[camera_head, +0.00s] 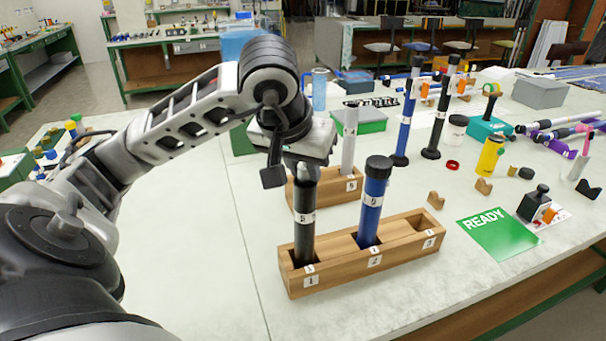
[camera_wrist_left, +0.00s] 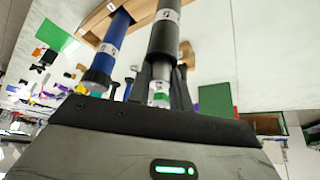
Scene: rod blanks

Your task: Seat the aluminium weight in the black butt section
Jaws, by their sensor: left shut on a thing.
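The black butt section (camera_head: 304,218) stands upright in slot 1 of the front wooden rack (camera_head: 360,262). It also shows in the wrist view (camera_wrist_left: 164,38). My left gripper (camera_head: 300,168) is directly over its top end, with the fingers pointing down. The gripper is shut on the aluminium weight (camera_wrist_left: 161,71), a short silver piece between the fingers (camera_wrist_left: 160,88). The weight lines up with the tube's open end and seems to meet it. How deep it sits inside I cannot tell. My right gripper is not in view.
A blue section (camera_head: 371,205) with a black cap stands close by in slot 2; slot 3 is empty. A grey rod (camera_head: 349,140) stands in a rear rack. The green READY card (camera_head: 498,234) lies at right. The table's left front is clear.

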